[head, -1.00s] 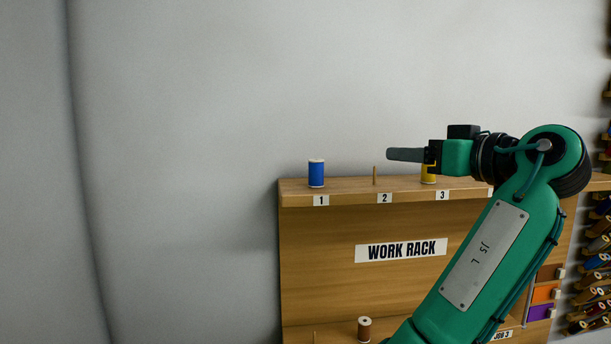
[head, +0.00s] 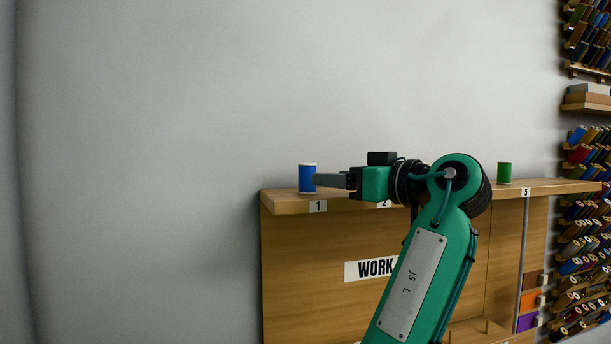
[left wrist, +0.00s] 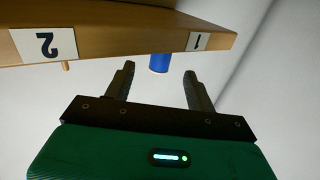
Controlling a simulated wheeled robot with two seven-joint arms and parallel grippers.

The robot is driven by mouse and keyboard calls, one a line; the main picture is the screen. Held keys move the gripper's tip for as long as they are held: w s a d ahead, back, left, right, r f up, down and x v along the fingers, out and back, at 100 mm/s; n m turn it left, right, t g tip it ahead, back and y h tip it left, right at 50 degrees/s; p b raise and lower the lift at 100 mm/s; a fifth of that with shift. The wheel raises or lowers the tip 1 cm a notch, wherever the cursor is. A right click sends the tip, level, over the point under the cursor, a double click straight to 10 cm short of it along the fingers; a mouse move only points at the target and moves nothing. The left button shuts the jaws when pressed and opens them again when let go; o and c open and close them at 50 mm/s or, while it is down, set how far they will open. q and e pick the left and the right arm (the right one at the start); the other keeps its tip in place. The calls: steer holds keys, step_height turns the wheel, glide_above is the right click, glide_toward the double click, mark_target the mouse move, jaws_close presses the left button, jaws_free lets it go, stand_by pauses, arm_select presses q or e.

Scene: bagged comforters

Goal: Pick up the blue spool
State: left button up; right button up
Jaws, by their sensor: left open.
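The blue spool (head: 306,178) stands upright on the rack's top shelf above label 1, at the shelf's left end. My left gripper (head: 316,180) points left, with its fingertips at the right side of the spool in the head view. In the left wrist view the open left gripper (left wrist: 158,80) has the blue spool (left wrist: 159,63) ahead, between the lines of its two fingers and near their tips. The shelf edge hides part of the spool there. The fingers do not appear closed on it. My right gripper is not in view.
The wooden work rack (head: 300,250) carries labels 1, 2 and 5 in view. A peg (left wrist: 65,66) shows by label 2. A green spool (head: 504,172) stands near label 5. Racks of many spools (head: 585,250) are at the right. Free wall lies left.

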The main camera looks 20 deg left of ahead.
mark_target(314, 170)
arm_select(q)
steer(key=p+x, duration=0.1)
steer(key=x, duration=0.3)
steer(key=shift+a, duration=0.25)
steer(key=shift+w+a+r+p, duration=0.1)
steer(key=shift+a+r+p, duration=0.05)
steer(key=shift+p, duration=0.15)
steer(key=p+x, duration=0.3)
steer(key=shift+w+a+r, duration=0.15)
steer(key=shift+a+r, duration=0.05)
steer(key=shift+r, duration=0.2)
steer(key=shift+w+a+f, duration=0.15)
steer(key=shift+w+a, duration=0.05)
steer(key=shift+a, duration=0.35)
steer(key=shift+d, duration=0.15)
steer(key=shift+c, duration=0.7)
steer(key=c, duration=0.9)
